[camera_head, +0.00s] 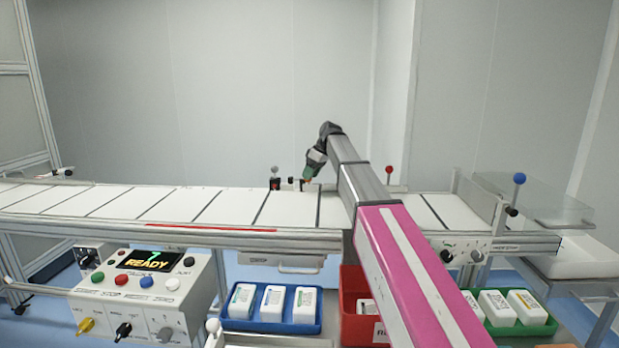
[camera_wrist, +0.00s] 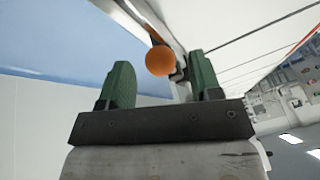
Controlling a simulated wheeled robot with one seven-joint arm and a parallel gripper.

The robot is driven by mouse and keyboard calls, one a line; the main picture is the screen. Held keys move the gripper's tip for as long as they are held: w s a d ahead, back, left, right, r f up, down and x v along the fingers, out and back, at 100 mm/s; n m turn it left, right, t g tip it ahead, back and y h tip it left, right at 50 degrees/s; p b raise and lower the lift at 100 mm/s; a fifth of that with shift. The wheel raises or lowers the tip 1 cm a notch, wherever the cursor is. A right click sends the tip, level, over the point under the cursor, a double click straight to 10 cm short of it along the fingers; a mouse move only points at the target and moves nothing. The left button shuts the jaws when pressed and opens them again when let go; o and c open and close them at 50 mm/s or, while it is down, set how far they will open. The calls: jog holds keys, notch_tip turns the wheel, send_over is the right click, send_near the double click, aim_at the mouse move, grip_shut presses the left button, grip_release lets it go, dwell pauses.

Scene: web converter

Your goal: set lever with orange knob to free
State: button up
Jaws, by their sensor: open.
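The orange knob (camera_wrist: 160,61) shows in the wrist view as a ball on a lever by the white belt's edge rail. My gripper (camera_wrist: 158,75) is open, with one green finger on each side of the knob in that picture. I cannot tell whether either finger touches it. In the head view my gripper (camera_head: 311,169) is over the far edge of the conveyor, and a small orange spot shows at its tip. The lever's shaft is mostly hidden there, and no free label can be read.
A grey-knobbed lever (camera_head: 274,171) stands left of my gripper, a red-knobbed lever (camera_head: 389,170) to the right. A blue-knobbed lever (camera_head: 519,180) is farther right. The white belt (camera_head: 225,206) is in front. A control box (camera_head: 140,300) reads READY.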

jog(key=v, duration=0.9)
jog(key=shift+r, duration=0.15)
jog(key=shift+s, duration=0.1)
jog(key=a+f+n, duration=0.1)
jog(key=f, duration=0.2)
jog(key=a+f+n+t, duration=0.1)
jog(key=a+f+n, duration=0.1)
jog(key=f, duration=0.1)
jog(key=a+f+n+t, duration=0.1)
jog(key=f+n, duration=0.1)
jog(key=f, duration=0.1)
jog(key=shift+s+a+f, duration=0.2)
jog(key=shift+a+f, duration=0.05)
jog(key=shift+f, duration=0.15)
